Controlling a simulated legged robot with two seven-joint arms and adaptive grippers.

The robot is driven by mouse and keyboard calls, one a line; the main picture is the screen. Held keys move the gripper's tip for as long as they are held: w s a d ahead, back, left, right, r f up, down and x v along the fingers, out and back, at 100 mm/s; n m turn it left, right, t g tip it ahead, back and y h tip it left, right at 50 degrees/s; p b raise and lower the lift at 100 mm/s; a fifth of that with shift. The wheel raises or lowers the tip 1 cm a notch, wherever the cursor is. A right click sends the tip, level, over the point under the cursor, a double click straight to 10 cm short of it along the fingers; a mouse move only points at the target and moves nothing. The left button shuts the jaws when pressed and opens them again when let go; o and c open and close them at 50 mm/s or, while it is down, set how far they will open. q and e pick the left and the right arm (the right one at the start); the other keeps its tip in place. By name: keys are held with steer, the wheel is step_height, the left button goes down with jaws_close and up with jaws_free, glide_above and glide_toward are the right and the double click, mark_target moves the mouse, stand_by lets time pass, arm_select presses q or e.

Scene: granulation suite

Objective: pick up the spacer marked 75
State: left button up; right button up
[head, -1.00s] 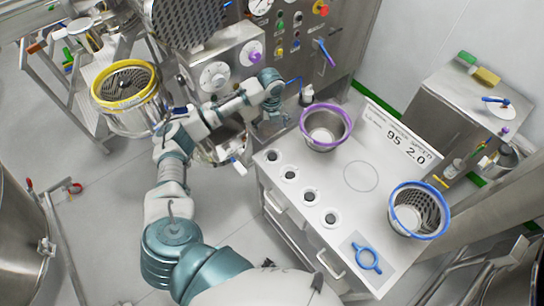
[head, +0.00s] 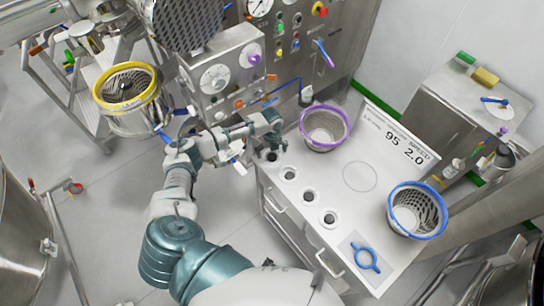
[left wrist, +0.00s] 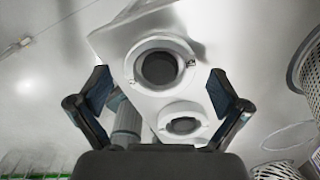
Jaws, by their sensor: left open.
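Several white ring-shaped spacers with dark centres sit in a row along the cart top's left edge: one at the far end (head: 272,156), then a second (head: 289,175), a third (head: 309,195) and a fourth (head: 330,219). Their markings are too small to read, so I cannot tell which is 75. My left gripper (head: 275,143) is open and empty, just above the far-end spacer. In the left wrist view, the left gripper (left wrist: 160,88) has its fingers apart on either side of a larger-looking spacer (left wrist: 133,68); a second spacer (left wrist: 199,130) shows below it. My right gripper is not in view.
On the cart top (head: 345,200) stand a purple-rimmed basket (head: 325,127), close right of the gripper, and a blue-rimmed one (head: 418,210). A sign (head: 400,140) reads 95 2.0. A control panel (head: 225,75) stands behind.

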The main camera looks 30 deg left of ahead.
arm_select(q)
steer(key=shift+f, duration=0.6)
steer(key=c, duration=1.2)
steer(key=shift+r, duration=0.1)
